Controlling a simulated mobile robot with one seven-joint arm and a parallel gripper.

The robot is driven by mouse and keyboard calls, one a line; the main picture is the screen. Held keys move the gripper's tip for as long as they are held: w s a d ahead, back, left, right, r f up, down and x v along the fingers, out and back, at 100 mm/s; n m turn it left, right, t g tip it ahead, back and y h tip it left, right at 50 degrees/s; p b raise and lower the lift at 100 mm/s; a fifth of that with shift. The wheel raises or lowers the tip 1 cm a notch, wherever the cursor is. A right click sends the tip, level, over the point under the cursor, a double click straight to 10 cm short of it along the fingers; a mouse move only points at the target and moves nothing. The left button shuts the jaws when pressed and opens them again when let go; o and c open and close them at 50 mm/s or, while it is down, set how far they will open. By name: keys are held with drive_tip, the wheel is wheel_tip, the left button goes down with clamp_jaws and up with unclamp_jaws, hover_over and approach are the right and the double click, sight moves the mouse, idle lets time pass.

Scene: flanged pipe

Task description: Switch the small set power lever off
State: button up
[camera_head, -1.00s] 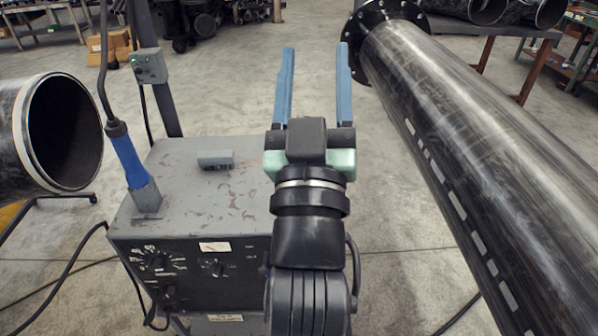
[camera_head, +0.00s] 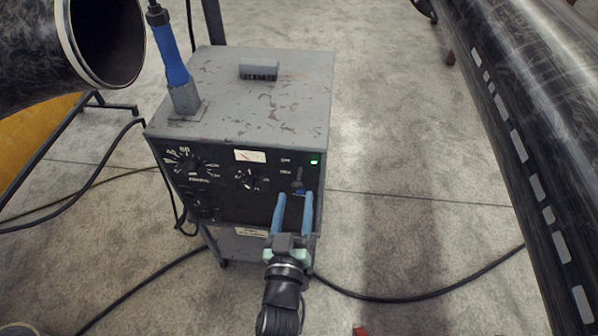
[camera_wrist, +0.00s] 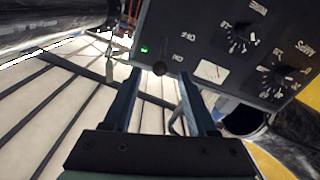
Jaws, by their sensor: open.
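The small set (camera_head: 290,95) is a grey, scuffed metal box with a black front panel (camera_head: 225,200). Its small lever (camera_head: 298,186) sits at the right of the panel, below a lit green lamp (camera_head: 314,161). The wrist view shows the lever's dark round knob (camera_wrist: 160,68) and the green lamp (camera_wrist: 144,50). I cannot tell the lever's exact setting. My gripper (camera_head: 294,197) is open in front of the panel, its blue fingers pointing at the lever. In the wrist view the knob appears between the fingertips (camera_wrist: 159,75); I see no grip on it.
The panel also has several dials (camera_head: 249,179) and a white meter (camera_head: 249,156). A blue-handled tool (camera_head: 171,57) stands on the box's left. A large pipe (camera_head: 535,110) runs along the right, another pipe end (camera_head: 75,45) is upper left. Cables cross the floor.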

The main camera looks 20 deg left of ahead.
sight(298, 181)
drive_tip(key=x, duration=0.8)
drive_tip(key=shift+b, duration=0.35)
drive_tip(key=shift+c, duration=0.3)
clamp_jaws()
idle(0.6)
